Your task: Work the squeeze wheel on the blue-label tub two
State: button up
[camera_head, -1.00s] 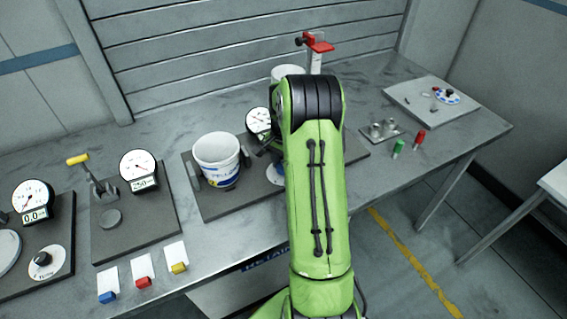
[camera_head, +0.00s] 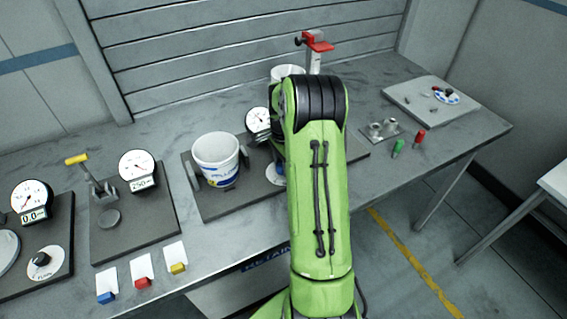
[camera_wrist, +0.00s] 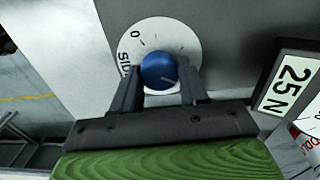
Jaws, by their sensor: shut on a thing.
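In the wrist view a blue knob (camera_wrist: 158,71) sits on a round white dial (camera_wrist: 186,38) with a 0 and partly hidden lettering. My gripper (camera_wrist: 160,90) has one finger on each side of the knob and is shut on it. A display beside it (camera_wrist: 289,83) reads 25 N. In the head view a white tub with a blue label (camera_head: 216,160) stands upright on a dark plate (camera_head: 225,207), between side pads. A round gauge (camera_head: 258,120) is right of this tub. My arm hides the gripper and most of the dial there.
Another white tub (camera_head: 288,73) is partly hidden behind my arm, near a red-topped stand (camera_head: 316,42). A gauge (camera_head: 137,165) and a yellow-handled lever (camera_head: 77,159) are at left. Red, blue and yellow tabs line the front edge. Green (camera_head: 398,147) and red (camera_head: 419,136) pieces stand at right.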

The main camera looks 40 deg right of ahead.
jog(key=shift+w+d+r, duration=0.1)
jog(key=o, duration=1.1)
jog(key=shift+c, duration=0.2)
notch_tip(320, 180, up, 16)
jog(key=p, duration=0.2)
jog(key=shift+p, duration=0.3)
jog(key=shift+f, duration=0.2)
